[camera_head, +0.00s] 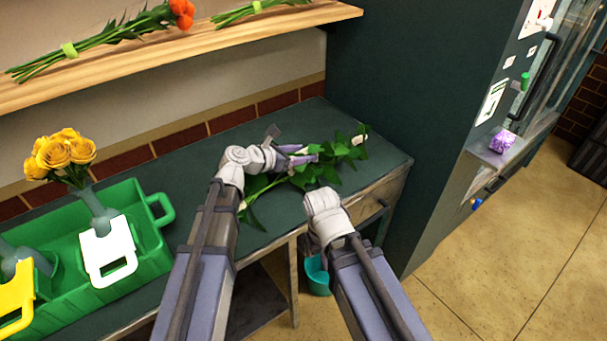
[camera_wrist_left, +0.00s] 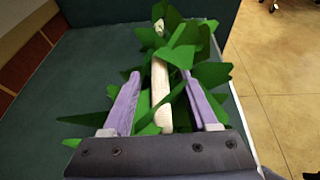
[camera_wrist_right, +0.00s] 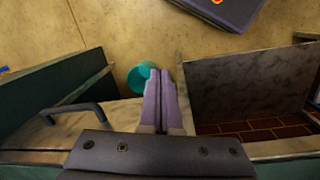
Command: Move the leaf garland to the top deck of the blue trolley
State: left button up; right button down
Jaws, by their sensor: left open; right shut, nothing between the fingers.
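The leaf garland (camera_head: 330,162), green leaves along a pale stem, lies on the dark green worktop (camera_head: 195,160) near its right end. It also shows in the left wrist view (camera_wrist_left: 190,70). My left gripper (camera_head: 300,155) is open at the garland. In the left wrist view its fingers (camera_wrist_left: 155,95) stand on either side of the pale stem, with leaves around them. My right gripper (camera_wrist_right: 165,95) is shut and empty, held over the worktop's front edge. The arm and wrist hide its fingers in the head view. No blue trolley shows.
A green crate (camera_head: 150,255) with yellow roses (camera_head: 62,152) stands on the worktop at left. A wooden shelf (camera_head: 225,35) with bouquets runs above. A tall dark green cabinet (camera_head: 415,90) stands at right. A teal bucket (camera_head: 317,275) stands on the floor below.

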pick_arm(q)
jog(key=shift+w+d+f, duration=0.15)
jog(key=shift+w+d, duration=0.05)
jog(key=shift+d, duration=0.05)
grip_shut()
dwell(1.3)
